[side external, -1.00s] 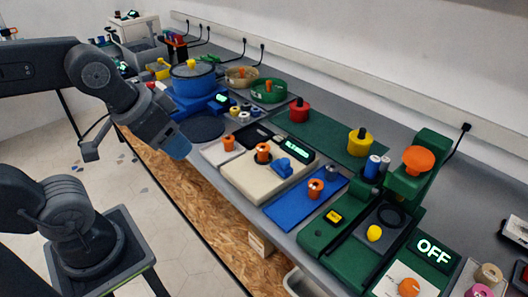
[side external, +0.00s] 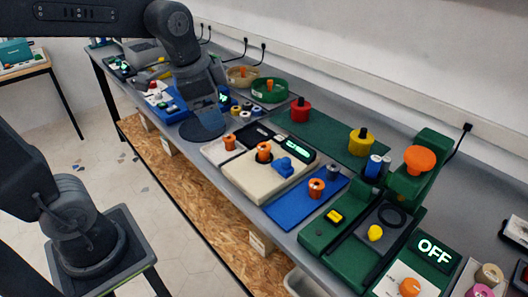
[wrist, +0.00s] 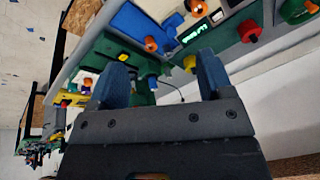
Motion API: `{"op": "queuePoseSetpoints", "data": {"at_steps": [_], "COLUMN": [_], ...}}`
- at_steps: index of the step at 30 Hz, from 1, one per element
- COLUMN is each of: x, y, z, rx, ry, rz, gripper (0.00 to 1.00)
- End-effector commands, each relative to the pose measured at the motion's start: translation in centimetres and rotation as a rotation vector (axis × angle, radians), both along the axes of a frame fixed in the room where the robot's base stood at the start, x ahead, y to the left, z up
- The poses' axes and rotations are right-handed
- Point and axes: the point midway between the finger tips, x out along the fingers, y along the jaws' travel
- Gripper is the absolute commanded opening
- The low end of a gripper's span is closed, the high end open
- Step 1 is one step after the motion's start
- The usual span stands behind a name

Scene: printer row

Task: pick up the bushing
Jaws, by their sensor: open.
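My gripper (side external: 205,112) is open, with its blue fingers pointing down near the dark round pad in the side view. In the wrist view my gripper (wrist: 163,53) has nothing between its fingers. I cannot tell for certain which small part is the bushing. An orange cylinder (side external: 316,188) and a grey one (side external: 332,173) stand on the blue mat (side external: 290,210), to the right of my gripper and well apart from it. Other orange cylinders stand on the light tray (side external: 229,142) and the cream device (side external: 264,151). The blue mat also shows in the wrist view (wrist: 135,24).
A green press (side external: 412,170) stands at the right, beside a box reading OFF (side external: 432,252). Red (side external: 300,110) and yellow (side external: 361,142) knobbed pieces stand on the dark green mat (side external: 325,128). A green round dish (side external: 269,90) lies behind. The wall bounds the bench's back.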

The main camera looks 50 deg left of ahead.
Motion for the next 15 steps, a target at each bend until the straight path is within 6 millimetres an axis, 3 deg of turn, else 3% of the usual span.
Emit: {"op": "queuePoseSetpoints", "data": {"at_steps": [1,5,9,15], "x": [2.0,6.7,11.4,15.9], "y": [0.5,1.6,3.1,4.9], "z": [-0.4,-1.5,-4.0,-7.7], "rx": [0.025,0.085,0.122,0.138], "ry": [0.038,0.121,0.202,0.277], "rz": [-0.078,-0.316,-0.572,-0.855], "gripper": [0.73,0.73,0.73,0.73]}}
